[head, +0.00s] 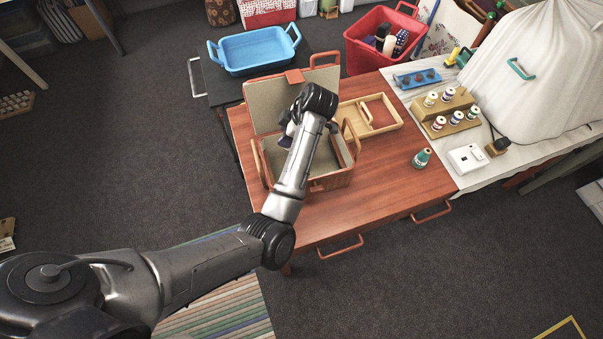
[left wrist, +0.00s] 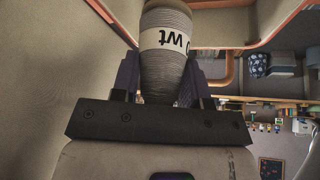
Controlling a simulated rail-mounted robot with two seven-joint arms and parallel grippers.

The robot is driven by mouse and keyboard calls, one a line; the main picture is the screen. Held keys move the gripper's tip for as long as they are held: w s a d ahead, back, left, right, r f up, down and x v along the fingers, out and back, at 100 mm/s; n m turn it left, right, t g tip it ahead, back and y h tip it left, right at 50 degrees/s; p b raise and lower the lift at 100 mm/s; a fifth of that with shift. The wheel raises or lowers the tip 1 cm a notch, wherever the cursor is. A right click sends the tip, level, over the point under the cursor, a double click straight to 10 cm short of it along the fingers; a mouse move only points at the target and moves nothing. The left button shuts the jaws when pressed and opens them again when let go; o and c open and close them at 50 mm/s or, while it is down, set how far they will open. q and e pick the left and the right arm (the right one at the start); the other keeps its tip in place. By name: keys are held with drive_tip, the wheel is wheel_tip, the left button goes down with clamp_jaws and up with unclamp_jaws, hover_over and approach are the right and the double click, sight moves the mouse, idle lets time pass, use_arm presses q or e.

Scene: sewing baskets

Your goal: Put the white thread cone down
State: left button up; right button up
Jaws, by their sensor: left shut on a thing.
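My left gripper (left wrist: 160,84) is shut on a thread cone (left wrist: 166,58). The cone looks grey-white in the left wrist view, with a white label band marked "wt". In the head view, my left gripper (head: 291,134) is over the open sewing basket (head: 325,182), near its left part. My arm hides much of the basket's inside and most of the cone there. I cannot tell whether the cone touches the basket floor. The basket's lid (head: 266,105) stands open at the back. My right gripper is not in view.
A wooden tray (head: 394,124) lies right of the basket on the wooden table (head: 395,195). A green thread cone (head: 421,159) stands near the right edge. Spool racks (head: 462,127) stand on the side table. A blue tray (head: 252,67) and red bin (head: 362,57) are behind.

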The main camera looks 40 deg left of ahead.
use_arm(q)
drive_tip(key=s+f+n, duration=0.1)
drive_tip(key=f, duration=0.2)
drive_tip(key=s+f+n+g+b, duration=0.1)
drive_tip(key=f, duration=0.2)
drive_tip(key=s+d+f+n+h, duration=0.1)
drive_tip(key=f, duration=0.2)
drive_tip(key=shift+b, duration=0.35)
drive_tip(key=shift+f, duration=1.8)
drive_tip(key=shift+f, duration=0.15)
drive_tip(key=o, duration=0.9)
